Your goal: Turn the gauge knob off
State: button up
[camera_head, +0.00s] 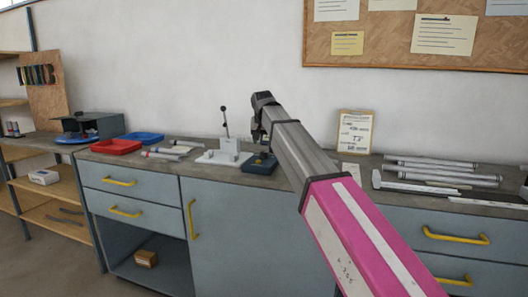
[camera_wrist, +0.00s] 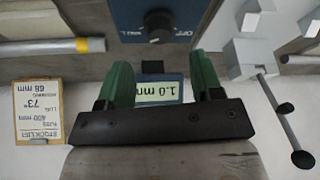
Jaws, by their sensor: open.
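The gauge is a small dark blue box (camera_head: 262,166) on the bench, partly behind my arm in the head view. In the wrist view, which is upside down, its blue panel (camera_wrist: 185,14) carries a round black knob (camera_wrist: 158,22) with white lettering, "OFF" on the right. A lit display (camera_wrist: 158,91) reads 1.0 mm. I cannot tell which mark the knob points to. My gripper (camera_wrist: 162,72) has green fingers, spread apart and empty. The knob appears beyond the fingertips, roughly centred between them, and not gripped.
A white jig with an upright lever (camera_head: 228,150) stands just left of the gauge. Red (camera_head: 116,147) and blue (camera_head: 143,137) trays lie further left. A clipboard card (camera_head: 354,133) leans on the wall to the right, near several metal tubes (camera_head: 445,170).

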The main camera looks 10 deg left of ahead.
aim_at(264, 152)
jog(key=shift+x, duration=3.1)
jog(key=c, duration=0.9)
